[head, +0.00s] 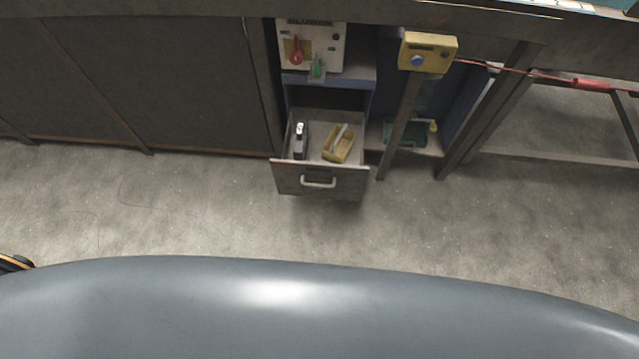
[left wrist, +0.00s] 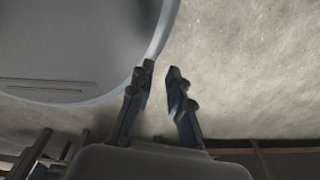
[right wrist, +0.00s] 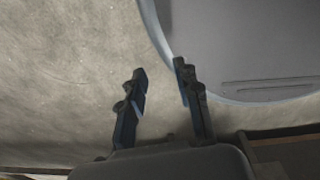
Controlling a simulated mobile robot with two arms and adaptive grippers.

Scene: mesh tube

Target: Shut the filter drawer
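The filter drawer (head: 322,180) is pulled open from the cabinet in the head view. Its dark front carries a pale bar handle (head: 318,183). Inside the drawer lie a dark object with a light top (head: 300,138) and a yellow tray (head: 339,144) with a light stick-like item in it. My left gripper (left wrist: 160,72) is open and empty above bare floor in the left wrist view. My right gripper (right wrist: 160,75) is open and empty in the right wrist view, also over floor. Neither gripper shows at the drawer.
Above the drawer is a panel (head: 311,47) with a red and a green handle. A yellow box with a blue button (head: 428,52) stands on a post to the right. A red cable runs right to a bench frame (head: 560,158). The floor (head: 180,205) before the drawer is clear.

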